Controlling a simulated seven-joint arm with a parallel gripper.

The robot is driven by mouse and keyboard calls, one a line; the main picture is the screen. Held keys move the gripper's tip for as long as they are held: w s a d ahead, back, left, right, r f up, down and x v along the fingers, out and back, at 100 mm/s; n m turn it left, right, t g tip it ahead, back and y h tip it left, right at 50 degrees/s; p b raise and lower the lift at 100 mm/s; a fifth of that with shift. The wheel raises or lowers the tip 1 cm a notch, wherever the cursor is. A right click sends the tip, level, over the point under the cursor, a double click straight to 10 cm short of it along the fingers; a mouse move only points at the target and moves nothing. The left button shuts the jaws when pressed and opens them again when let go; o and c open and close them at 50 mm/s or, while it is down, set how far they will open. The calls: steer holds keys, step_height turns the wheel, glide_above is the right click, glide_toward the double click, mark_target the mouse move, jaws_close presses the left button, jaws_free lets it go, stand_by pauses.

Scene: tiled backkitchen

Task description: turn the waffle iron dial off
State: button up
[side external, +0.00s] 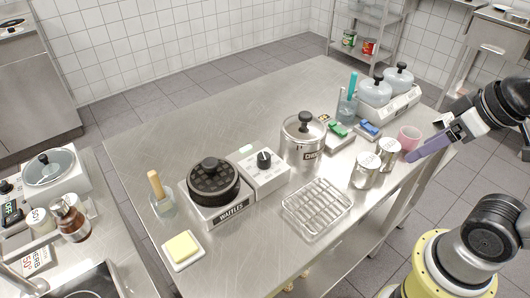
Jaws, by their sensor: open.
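The waffle iron (229,212) stands on the steel table in the side external view, with a round black lid and a front labelled "WAFFLES". A pale box adjoins it on the right and carries a dark dial (264,159); its pointer setting is too small to read. My gripper (416,153) is at the right side of the table, beside a pink cup, far to the right of the dial. Its purple fingers point down and left, open, with nothing seen between them.
A lidded steel pot (302,145), a wire rack (317,207) and metal canisters (367,171) stand between my gripper and the dial. The pink cup (408,138) is close to the fingers. A butter dish (183,250) lies front left. The table's back left is clear.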

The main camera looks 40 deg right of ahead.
steer(key=w+a+r+m+g+y, duration=0.3)
steer(key=w+a+r+m, duration=0.3)
steer(key=w+r+m, duration=0.55)
steer(key=m+g+y, duration=0.1)
steer(key=m+g, duration=0.1)
steer(key=g, duration=0.2)
glide_above(265, 155)
steer(key=w+d, duration=0.2)
steer(key=d, duration=0.3)
step_height(265, 155, down, 9)
steer(key=x, duration=1.4)
steer(key=shift+r+n, duration=0.1)
steer(key=shift+n, duration=0.15)
jaws_close()
